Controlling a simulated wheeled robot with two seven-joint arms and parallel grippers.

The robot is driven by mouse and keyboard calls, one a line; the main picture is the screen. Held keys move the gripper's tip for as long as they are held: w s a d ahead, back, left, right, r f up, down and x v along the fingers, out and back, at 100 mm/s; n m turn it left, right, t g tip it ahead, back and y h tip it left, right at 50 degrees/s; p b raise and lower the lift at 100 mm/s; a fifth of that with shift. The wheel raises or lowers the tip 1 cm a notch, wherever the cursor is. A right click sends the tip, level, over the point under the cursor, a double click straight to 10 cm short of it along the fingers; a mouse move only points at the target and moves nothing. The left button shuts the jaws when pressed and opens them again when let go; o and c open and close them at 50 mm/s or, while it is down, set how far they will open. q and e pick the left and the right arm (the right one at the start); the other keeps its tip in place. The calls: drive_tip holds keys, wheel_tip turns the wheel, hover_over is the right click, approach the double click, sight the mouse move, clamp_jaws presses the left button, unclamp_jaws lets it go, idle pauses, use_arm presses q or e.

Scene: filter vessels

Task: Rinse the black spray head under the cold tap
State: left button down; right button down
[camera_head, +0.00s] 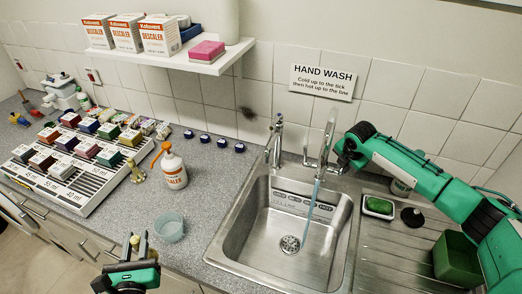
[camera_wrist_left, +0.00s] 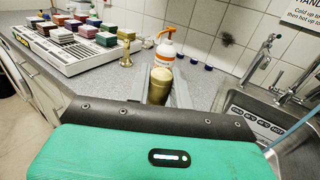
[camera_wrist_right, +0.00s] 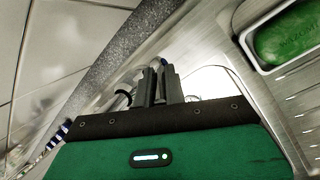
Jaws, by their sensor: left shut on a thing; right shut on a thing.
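My left gripper (camera_head: 133,246) is shut on a small olive-brass cylinder (camera_wrist_left: 161,85), held above the counter's front edge, left of the sink (camera_head: 290,235). My right gripper (camera_head: 340,158) is at the right-hand tap (camera_head: 325,145); its fingers (camera_wrist_right: 160,90) are shut on what looks like the tap's handle, mostly hidden. A bluish stream of water (camera_head: 311,207) runs from this tap into the sink. A second tap (camera_head: 275,140) stands to its left with no stream visible. I cannot clearly make out a black spray head; a round black piece (camera_head: 412,217) lies on the drainer.
A tray of coloured blocks (camera_head: 95,185) is at left. Green soap (camera_head: 379,206) and a green box (camera_head: 457,258) sit on the drainer.

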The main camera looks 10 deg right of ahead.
idle(0.3)
use_arm(q)
drive_tip(key=shift+r, duration=0.1)
use_arm(e)
drive_tip(key=c, duration=1.5)
unclamp_jaws()
drive_tip(key=shift+r, duration=0.1)
